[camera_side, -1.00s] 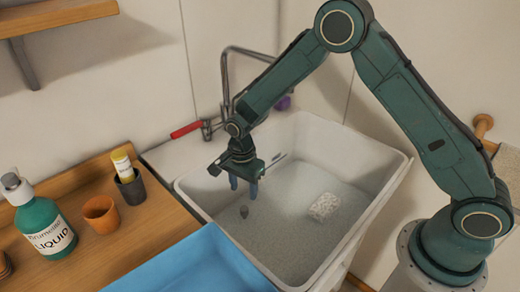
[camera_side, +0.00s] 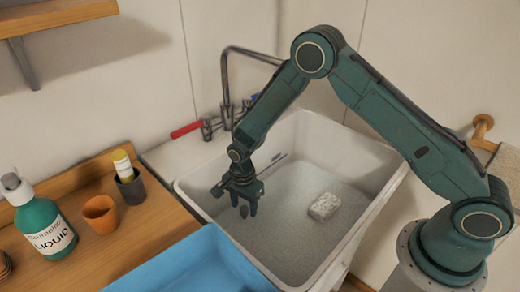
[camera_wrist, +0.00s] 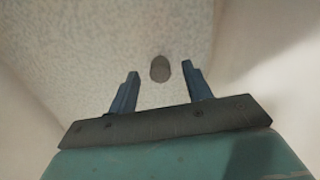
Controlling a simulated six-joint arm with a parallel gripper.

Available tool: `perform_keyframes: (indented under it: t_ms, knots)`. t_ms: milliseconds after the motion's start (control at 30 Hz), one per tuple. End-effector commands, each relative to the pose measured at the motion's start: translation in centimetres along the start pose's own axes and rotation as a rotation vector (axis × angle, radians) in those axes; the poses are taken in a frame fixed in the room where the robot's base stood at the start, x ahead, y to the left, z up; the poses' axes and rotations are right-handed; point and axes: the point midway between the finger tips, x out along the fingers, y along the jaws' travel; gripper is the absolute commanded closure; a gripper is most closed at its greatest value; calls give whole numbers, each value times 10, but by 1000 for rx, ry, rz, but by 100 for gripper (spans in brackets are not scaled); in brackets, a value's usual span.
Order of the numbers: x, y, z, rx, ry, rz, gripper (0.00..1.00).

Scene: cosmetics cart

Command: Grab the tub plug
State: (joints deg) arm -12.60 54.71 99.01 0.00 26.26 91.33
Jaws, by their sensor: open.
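The tub plug (camera_side: 244,212) is a small dark grey rounded piece at the bottom of the white tub (camera_side: 370,165), near its left side. My gripper (camera_side: 244,205) is open and points down into the tub, its fingertips close around or just above the plug in the side view. Nothing is held.
A pale speckled block (camera_side: 324,206) lies in the tub to the right. A blue tray (camera_side: 190,268), an orange cup (camera_side: 100,215), a dark cup (camera_side: 131,190) and a green bottle (camera_side: 50,232) are at left.

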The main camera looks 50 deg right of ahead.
Motion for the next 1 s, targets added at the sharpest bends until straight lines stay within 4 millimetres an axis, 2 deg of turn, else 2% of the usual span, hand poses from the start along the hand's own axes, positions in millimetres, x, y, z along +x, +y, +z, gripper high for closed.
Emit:
perform_keyframes:
  t_ms: [200,333,900,1000]
  knots:
    - [25,0,2,0,0,2,51]
    - [33,0,1,0,0,1,51]
    - [36,0,1,0,0,0,51]
    - [36,0,1,0,0,0,68]
